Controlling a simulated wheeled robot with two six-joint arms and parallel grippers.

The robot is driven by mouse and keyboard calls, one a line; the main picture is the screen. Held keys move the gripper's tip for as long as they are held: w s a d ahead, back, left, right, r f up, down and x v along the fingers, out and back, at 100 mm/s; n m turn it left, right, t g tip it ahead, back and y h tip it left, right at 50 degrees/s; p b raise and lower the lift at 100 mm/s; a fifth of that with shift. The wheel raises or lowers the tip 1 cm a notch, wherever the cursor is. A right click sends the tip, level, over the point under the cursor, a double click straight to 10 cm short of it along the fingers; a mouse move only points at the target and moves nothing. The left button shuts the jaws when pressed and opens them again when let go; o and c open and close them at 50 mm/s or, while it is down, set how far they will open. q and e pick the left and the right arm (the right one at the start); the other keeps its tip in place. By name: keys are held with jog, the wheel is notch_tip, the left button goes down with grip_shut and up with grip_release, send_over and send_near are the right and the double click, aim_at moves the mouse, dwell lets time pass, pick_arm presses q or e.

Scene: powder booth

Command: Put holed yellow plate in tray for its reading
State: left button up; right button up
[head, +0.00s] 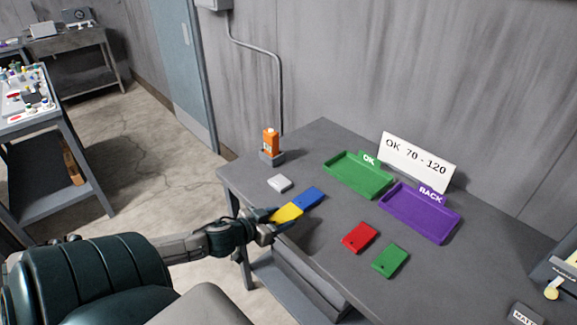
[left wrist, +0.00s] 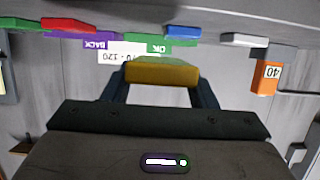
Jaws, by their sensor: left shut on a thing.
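My left gripper (head: 272,222) is shut on the yellow plate (head: 289,212), near the table's left front edge. The left wrist view shows the yellow plate (left wrist: 162,72) between the two fingers; its hole is not visible. In the head view the plate borders the blue plate (head: 309,198); I cannot tell whether they touch. The green tray (head: 341,181), labelled OK, and the purple tray (head: 406,221), labelled BACK, stand at the back. A white sign (head: 418,162) reads "OK 70 - 120". My right gripper is not visible.
A red plate (head: 360,237) and a green plate (head: 390,260) lie right of the gripper, in front of the purple tray. A small white block (head: 279,183) lies near the gauge. Both trays look empty. A label and a device stand at the far right.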

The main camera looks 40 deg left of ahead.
pick_arm(q)
jog(key=shift+s+a, duration=0.15)
jog(key=shift+s, duration=0.15)
